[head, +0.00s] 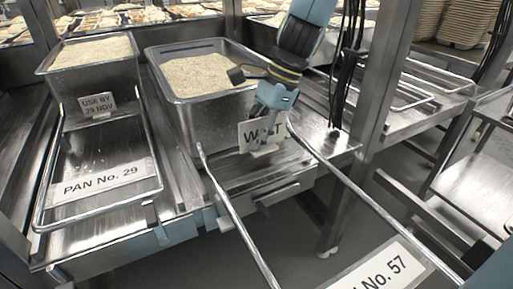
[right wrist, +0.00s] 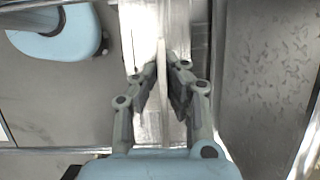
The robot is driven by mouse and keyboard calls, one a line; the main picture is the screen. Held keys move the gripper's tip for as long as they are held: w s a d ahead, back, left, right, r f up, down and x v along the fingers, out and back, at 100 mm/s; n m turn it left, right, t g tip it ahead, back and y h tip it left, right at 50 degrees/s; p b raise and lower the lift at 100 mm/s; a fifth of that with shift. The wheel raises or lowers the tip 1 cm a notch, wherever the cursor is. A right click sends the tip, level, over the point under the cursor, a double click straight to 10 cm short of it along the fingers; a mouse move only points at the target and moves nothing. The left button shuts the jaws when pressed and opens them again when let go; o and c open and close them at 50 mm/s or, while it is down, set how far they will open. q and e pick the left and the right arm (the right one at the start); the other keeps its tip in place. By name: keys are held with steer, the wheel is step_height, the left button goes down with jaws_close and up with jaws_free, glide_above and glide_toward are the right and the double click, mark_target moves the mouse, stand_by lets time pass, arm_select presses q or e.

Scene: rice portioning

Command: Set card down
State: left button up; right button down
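A white card reading "WA_T" (head: 249,135), one letter hidden by a finger, stands upright on the metal ledge in front of the right rice pan (head: 206,111). My right gripper (head: 267,122) is lowered over the card from above. In the right wrist view the card shows edge-on as a thin pale strip (right wrist: 162,75) between the fingertips (right wrist: 162,72). The fingers are a little apart, with a narrow gap on each side of the card. Whether the card's foot touches the ledge is partly hidden by the fingers. My left gripper is not in view.
A left rice pan (head: 128,73) has a "USE BY 29 NOV" card (head: 98,104) before it. A "PAN No. 29" label (head: 103,181) lies on the near left shelf. Metal rails (head: 236,218) run forward toward a "No. 57" label (head: 385,272). Black cables (head: 343,70) hang at right.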

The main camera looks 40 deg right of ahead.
step_height(320, 180, down, 3)
steer(key=shift+r+b, duration=0.1)
steer(key=shift+b, duration=0.4)
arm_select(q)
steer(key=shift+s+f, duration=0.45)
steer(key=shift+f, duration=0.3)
arm_select(e)
steer(key=shift+f, duration=0.2)
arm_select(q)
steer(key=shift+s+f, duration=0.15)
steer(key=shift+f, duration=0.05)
arm_select(e)
steer(key=c, duration=1.5)
jaws_free()
steer(key=shift+r, duration=0.1)
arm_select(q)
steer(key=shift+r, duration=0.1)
